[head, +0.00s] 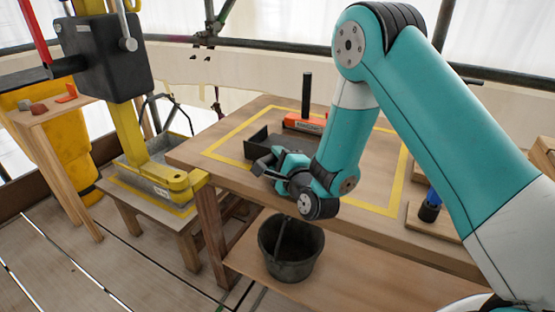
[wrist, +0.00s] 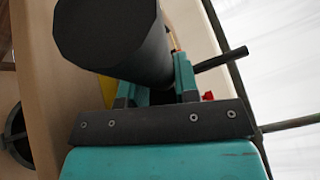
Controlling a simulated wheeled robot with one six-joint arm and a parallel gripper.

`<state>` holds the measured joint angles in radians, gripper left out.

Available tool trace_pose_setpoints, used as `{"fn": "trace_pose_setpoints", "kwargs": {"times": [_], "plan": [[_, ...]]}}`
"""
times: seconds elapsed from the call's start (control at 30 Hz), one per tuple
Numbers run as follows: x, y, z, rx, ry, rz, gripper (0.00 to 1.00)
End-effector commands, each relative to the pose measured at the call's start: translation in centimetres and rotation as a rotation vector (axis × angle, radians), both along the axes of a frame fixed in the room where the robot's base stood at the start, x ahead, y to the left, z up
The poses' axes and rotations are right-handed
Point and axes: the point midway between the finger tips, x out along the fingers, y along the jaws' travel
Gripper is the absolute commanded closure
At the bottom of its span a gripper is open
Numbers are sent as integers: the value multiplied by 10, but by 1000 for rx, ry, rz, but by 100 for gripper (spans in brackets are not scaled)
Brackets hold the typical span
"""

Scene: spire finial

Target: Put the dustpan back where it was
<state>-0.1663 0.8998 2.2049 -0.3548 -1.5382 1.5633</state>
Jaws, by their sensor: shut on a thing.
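The dustpan (head: 262,139), a dark grey open tray, is at the wooden bench's left part, by the yellow tape outline. My gripper (head: 270,165) is at its near side and partly hides it. In the wrist view a thick dark cylinder, apparently the dustpan's handle (wrist: 115,38), runs up from between my gripper's teal fingers (wrist: 155,92). The gripper is shut on it. Whether the pan touches the bench top is hard to tell.
An orange tool (head: 305,123) with an upright black handle stands just behind the dustpan. A black bucket (head: 290,262) sits on the lower shelf. A blue and black item (head: 430,205) is at the right. Yellow tape (head: 398,180) marks the bench top.

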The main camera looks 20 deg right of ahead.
Motion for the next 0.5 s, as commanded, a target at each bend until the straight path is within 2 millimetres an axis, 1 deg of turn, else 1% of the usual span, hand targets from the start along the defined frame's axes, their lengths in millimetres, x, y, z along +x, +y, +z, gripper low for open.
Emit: {"fn": "trace_pose_setpoints", "kwargs": {"times": [0.13,0.17,0.2,0.23,0.27,0.5], "plan": [[0,0,-4,0,-1,0,100],[0,0,-3,0,0,0,64],[0,0,-3,0,1,-1,55],[0,0,-3,0,1,-1,48],[0,0,-3,0,1,-1,46],[0,0,-2,0,1,-1,46]]}}
